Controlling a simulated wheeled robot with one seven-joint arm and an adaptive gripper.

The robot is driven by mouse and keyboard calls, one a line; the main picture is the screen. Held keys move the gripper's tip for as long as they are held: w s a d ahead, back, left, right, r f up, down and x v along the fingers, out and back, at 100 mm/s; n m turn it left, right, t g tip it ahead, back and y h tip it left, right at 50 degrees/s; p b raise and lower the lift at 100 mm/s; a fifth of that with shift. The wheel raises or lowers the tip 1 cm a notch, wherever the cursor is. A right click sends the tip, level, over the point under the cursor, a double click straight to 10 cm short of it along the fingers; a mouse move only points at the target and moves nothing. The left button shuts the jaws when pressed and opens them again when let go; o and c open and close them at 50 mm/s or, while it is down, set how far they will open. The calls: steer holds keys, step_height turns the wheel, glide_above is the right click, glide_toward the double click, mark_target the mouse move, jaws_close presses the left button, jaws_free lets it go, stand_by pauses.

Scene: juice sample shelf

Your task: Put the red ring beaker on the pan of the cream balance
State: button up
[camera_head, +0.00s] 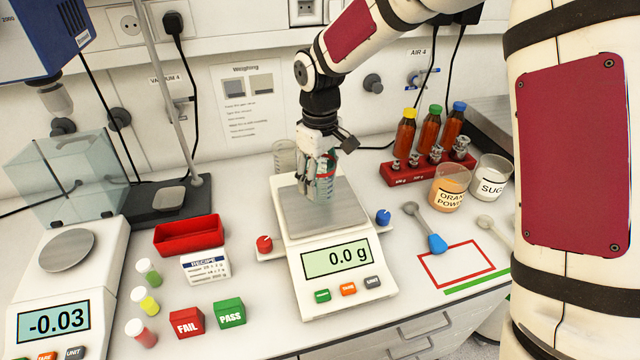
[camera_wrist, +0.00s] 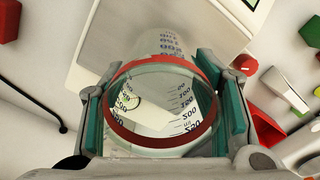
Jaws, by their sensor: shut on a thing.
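The red ring beaker (camera_head: 325,187) is clear glass with a red band and printed volume marks. My gripper (camera_head: 318,172) is shut on it over the cream balance (camera_head: 345,290). In the wrist view the beaker's red rim band (camera_wrist: 205,130) sits between the two teal finger pads of my gripper (camera_wrist: 163,105). The beaker looks upright and empty. The square grey pan (camera_head: 338,216) lies beneath it. I cannot tell whether the beaker's base touches the pan.
Another clear glass vessel (camera_head: 284,153) stands behind the pan. A red rack (camera_head: 428,168) of bottles and weights is at the right, near an orange powder jar (camera_head: 450,186) and sugar jar (camera_head: 490,177). A second balance (camera_head: 62,285), red tray (camera_head: 189,236) and vials are at left.

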steer(key=shift+f, duration=1.05)
steer(key=shift+f, duration=0.15)
steer(key=o, duration=1.2)
step_height(320, 180, up, 12)
steer(key=shift+s+r+b, duration=0.1)
steer(key=shift+r+b, duration=0.1)
steer(key=shift+b, duration=0.5)
